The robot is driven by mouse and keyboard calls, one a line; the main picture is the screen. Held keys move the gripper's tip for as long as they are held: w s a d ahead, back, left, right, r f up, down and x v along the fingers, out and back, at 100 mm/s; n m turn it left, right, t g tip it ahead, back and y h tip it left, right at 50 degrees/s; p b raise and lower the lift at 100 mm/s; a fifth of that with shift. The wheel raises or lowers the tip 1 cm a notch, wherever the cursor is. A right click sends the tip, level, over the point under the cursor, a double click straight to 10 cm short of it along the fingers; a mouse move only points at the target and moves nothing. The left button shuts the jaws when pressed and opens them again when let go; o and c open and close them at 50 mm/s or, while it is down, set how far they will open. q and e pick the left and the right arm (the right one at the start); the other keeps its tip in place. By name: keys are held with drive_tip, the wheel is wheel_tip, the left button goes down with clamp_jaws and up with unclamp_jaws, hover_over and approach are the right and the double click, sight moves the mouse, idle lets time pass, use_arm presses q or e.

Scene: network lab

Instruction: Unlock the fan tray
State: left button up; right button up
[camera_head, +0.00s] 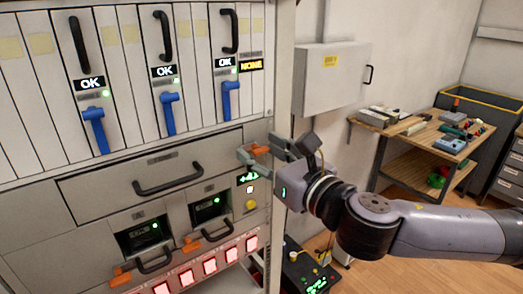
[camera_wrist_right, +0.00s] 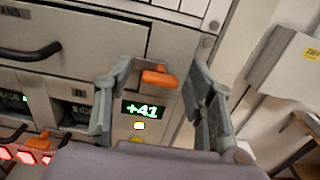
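The fan tray (camera_head: 110,183) is a wide grey drawer front with a black handle (camera_head: 168,180) in the rack. In the right wrist view the fan tray (camera_wrist_right: 95,35) carries a label that reads "ANS" at the cut-off edge. An orange latch (camera_wrist_right: 160,79) sits near its lower right corner; it also shows in the head view (camera_head: 260,150). My right gripper (camera_wrist_right: 163,72) is open, with one finger on each side of the latch. I cannot tell whether a finger touches it. My left gripper is not in view.
A small display reading +41 (camera_wrist_right: 144,110) is just below the latch, with a yellow button (camera_head: 251,205) under it. Black-handled units with orange tabs (camera_head: 192,244) and lit red switches sit lower left. Blue levers (camera_head: 169,113) are above. A grey wall box (camera_head: 330,80) stands right of the rack.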

drive_tip(key=shift+c, duration=0.6)
drive_tip(key=shift+w, duration=0.15)
drive_tip(key=shift+c, duration=1.4)
drive_tip(key=c, duration=0.8)
